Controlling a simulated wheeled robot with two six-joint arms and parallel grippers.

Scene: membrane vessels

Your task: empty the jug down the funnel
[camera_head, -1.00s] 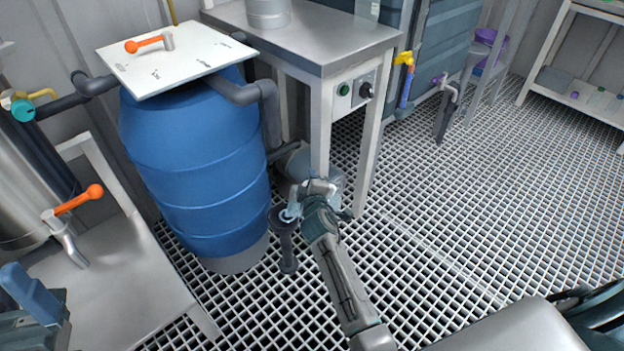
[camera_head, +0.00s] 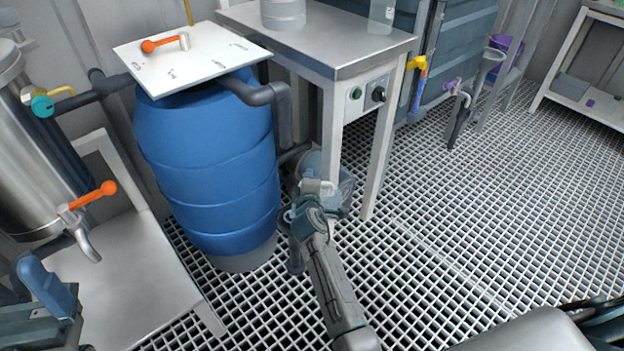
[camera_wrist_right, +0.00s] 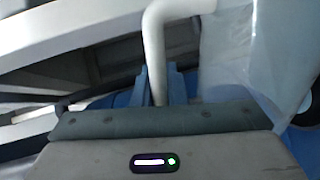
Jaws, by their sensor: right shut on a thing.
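My right gripper (camera_head: 296,214) is low over the floor grating, right of the blue barrel. In the wrist view its blue fingers (camera_wrist_right: 158,85) are shut on the pale bent handle of the translucent jug (camera_wrist_right: 228,50). The jug's body is right of the fingers; its contents and tilt cannot be read.
The blue barrel (camera_head: 208,165) has a white lid with an orange-handled valve. A steel table (camera_head: 330,40) stands behind, with legs close to the gripper. The grating (camera_head: 480,220) to the right is clear.

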